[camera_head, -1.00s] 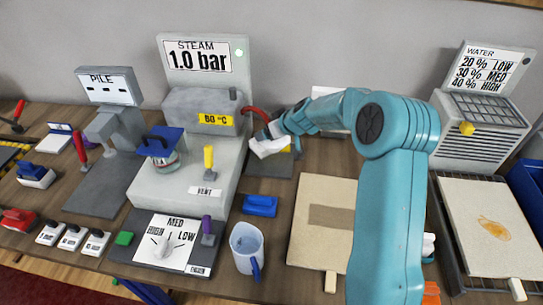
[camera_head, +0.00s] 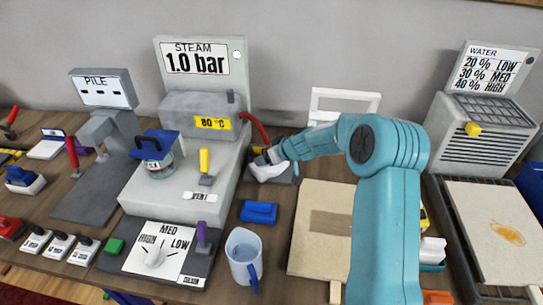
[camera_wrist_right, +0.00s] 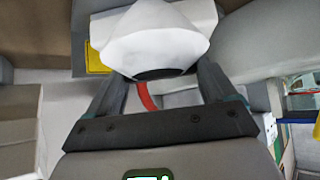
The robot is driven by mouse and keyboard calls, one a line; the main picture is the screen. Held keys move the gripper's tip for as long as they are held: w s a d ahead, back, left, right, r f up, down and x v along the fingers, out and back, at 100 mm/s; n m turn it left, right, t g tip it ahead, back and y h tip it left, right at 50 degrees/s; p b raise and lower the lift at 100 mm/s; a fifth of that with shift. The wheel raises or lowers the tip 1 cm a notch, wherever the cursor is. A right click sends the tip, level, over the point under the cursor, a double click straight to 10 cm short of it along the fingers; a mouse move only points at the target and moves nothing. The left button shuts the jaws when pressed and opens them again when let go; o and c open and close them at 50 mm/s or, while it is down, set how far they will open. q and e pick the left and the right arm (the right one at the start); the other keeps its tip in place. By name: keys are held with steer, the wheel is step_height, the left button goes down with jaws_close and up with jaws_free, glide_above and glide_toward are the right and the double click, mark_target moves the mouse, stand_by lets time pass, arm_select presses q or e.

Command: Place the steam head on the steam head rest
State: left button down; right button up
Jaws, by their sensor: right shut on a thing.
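The white steam head (camera_head: 268,171) is at the right side of the steam machine, at the end of a red hose (camera_head: 256,126). My right gripper (camera_head: 271,158) is shut on it. In the right wrist view the pale steam head (camera_wrist_right: 155,38) sits between the two dark fingers (camera_wrist_right: 160,80), with the hose below it. The dark grey plate that looks like the steam head rest (camera_head: 287,178) is at and under the steam head, which covers part of it. I cannot tell whether they touch. My left gripper is out of view.
The steam machine (camera_head: 205,150) stands close on the left. A blue block (camera_head: 259,212) and a light blue mug (camera_head: 243,255) are in front. A beige board (camera_head: 318,210) lies to the right, partly behind my right arm. A white frame (camera_head: 345,95) stands behind.

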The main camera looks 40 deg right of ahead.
steer(key=o, duration=1.8)
steer(key=shift+c, duration=0.2)
steer(key=shift+r, duration=0.1)
steer(key=shift+r+p, duration=0.2)
steer(key=shift+p, duration=0.2)
steer(key=d+v, duration=0.1)
steer(key=v, duration=1)
steer(key=shift+s+a+r+b, duration=0.2)
steer(key=shift+s+a+b, duration=0.15)
steer(key=shift+a+b, duration=0.15)
steer(key=shift+r, duration=0.1)
